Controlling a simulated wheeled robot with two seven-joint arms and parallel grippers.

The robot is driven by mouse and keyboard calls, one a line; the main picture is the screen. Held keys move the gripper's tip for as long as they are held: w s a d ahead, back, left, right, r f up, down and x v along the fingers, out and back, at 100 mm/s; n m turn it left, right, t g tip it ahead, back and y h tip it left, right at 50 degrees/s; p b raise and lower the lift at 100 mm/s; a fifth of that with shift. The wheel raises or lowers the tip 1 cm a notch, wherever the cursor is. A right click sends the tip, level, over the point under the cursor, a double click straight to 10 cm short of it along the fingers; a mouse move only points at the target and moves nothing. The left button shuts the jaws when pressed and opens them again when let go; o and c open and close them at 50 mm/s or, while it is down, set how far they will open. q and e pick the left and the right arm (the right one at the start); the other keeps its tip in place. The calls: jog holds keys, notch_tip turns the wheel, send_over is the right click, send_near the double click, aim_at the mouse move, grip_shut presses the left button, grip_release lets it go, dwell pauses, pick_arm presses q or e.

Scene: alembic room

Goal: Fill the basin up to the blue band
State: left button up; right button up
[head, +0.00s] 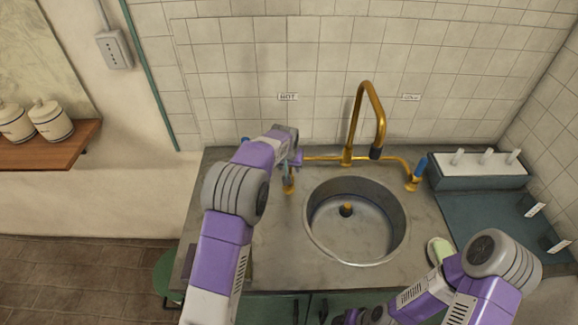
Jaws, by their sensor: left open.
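The round metal basin (318,243) is set in the grey counter, with a brass and dark piece (346,209) at its bottom. The right tap (420,167) has an upright blue handle. My left gripper (296,160) is open at the left tap; contact is unclear. My right arm is at lower right, its gripper out of view.
A rack with white pegs (486,157) stands at the right on a dark green surface (470,210). A pale green object (439,250) lies right of the basin near my right arm. A wooden shelf (60,148) with white jars is far left. The tiled wall closes off the back.

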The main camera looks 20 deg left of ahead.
pick_arm(q)
jog(key=shift+c, duration=0.3)
grip_shut()
